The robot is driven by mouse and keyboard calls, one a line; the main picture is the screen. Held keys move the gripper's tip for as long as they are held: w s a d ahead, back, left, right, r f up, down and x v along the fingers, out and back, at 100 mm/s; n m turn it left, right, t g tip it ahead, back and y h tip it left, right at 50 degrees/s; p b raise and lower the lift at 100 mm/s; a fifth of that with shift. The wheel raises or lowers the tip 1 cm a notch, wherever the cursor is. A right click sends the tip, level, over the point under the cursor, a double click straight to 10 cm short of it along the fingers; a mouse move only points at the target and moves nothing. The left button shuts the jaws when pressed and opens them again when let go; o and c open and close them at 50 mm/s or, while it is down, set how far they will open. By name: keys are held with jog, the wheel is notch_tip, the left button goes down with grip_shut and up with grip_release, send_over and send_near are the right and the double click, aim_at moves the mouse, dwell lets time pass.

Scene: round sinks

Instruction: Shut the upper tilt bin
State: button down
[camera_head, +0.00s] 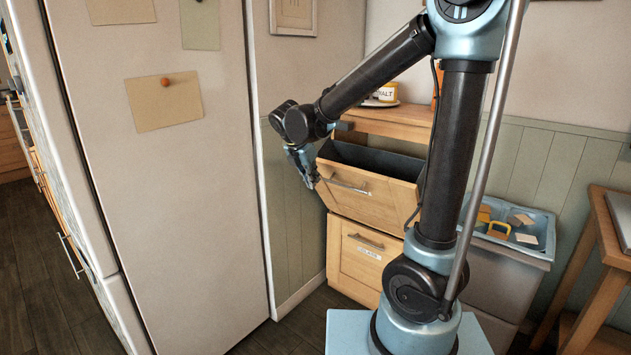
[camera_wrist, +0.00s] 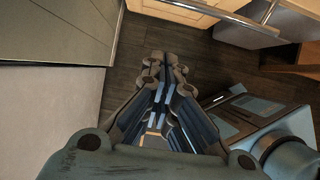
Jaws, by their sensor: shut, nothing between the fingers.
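The upper tilt bin (camera_head: 368,196) is a wooden front with a bar handle (camera_head: 347,184). It is tilted open, its top edge leaning out from the cabinet, and its dark inside shows. My gripper (camera_head: 312,184) is shut and empty, pointing down by the left end of the bin front. I cannot tell whether it touches the bin. In the wrist view, my gripper (camera_wrist: 164,68) is over the dark floor, with a wooden front and a metal bar (camera_wrist: 215,10) at the top.
The lower bin (camera_head: 357,262) below is shut and has a label. A tall fridge (camera_head: 170,200) stands to the left. A container with sponges and cards (camera_head: 512,222) is at the right, beside a wooden table (camera_head: 601,270). A jar (camera_head: 386,92) stands on the cabinet top.

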jog(key=w+d+f, duration=0.4)
jog(key=w, duration=0.1)
jog(key=shift+f, duration=0.3)
dwell(0.4)
jog(key=shift+w+a+r, duration=0.1)
jog(key=shift+w+a, duration=0.05)
